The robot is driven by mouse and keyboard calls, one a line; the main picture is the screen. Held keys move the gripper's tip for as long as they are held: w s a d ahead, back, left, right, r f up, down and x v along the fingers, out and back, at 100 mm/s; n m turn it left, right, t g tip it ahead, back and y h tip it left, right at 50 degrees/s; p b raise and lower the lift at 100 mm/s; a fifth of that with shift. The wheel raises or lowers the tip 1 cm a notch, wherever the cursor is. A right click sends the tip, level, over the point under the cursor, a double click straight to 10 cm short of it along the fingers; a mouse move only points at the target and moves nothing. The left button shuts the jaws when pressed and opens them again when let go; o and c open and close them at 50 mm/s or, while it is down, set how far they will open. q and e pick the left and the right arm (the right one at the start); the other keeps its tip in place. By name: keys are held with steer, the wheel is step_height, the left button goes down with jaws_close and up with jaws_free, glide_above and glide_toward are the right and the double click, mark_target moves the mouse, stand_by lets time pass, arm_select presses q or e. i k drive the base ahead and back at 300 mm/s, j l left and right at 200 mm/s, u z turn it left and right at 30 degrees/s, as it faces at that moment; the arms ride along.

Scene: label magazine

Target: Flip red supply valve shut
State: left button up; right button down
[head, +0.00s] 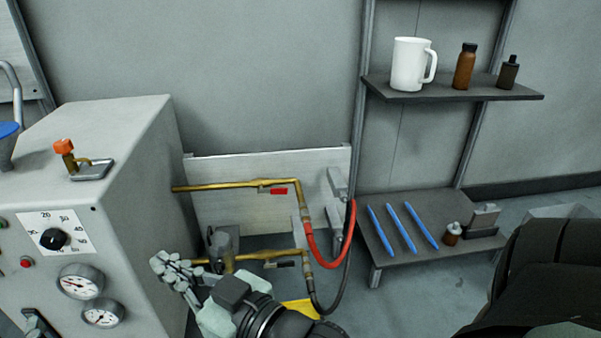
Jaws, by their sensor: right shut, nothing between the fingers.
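The red valve handle (273,191) sits on the upper brass pipe (225,185), which runs from the grey machine to a red hose. The handle lies roughly in line with the pipe. My right gripper (165,262) is shut and empty. It shows at the lower middle, beside the machine's side, lower and left of the red handle and apart from it in the picture. A lower brass pipe (250,256) carries a black handle (280,265). My left gripper is out of view.
The grey machine (130,150) with gauges and a dial stands at left. A red hose (320,254) hangs right of the pipes. A low shelf (385,257) holds blue pens; an upper shelf (450,91) holds a white mug (408,65) and bottles.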

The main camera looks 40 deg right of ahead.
mark_target(279, 191)
steer(key=i+l, duration=0.1)
steer(key=l, duration=0.85)
steer(key=i+l, duration=0.1)
steer(key=l, duration=0.9)
